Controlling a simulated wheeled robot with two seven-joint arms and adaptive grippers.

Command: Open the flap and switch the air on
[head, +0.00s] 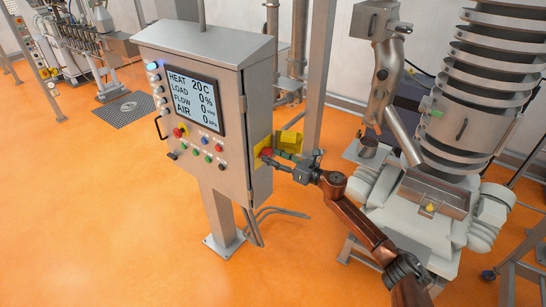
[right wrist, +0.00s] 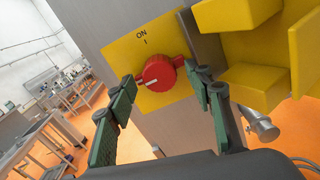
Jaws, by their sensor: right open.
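The knob's white mark points to the lower left, away from the ON mark. A yellow blocky part (right wrist: 250,88), perhaps the flap swung aside, stands right of the knob; it shows in the head view too (head: 290,139). My right gripper (head: 275,159) is open, its green fingers on either side of the knob (right wrist: 160,88); contact is unclear. My left gripper is out of view.
The grey control cabinet (head: 231,145) stands on a post; its screen (head: 194,97) reads AIR 0. A metal post (head: 318,70) rises behind it. A large ribbed machine (head: 480,90) stands right.

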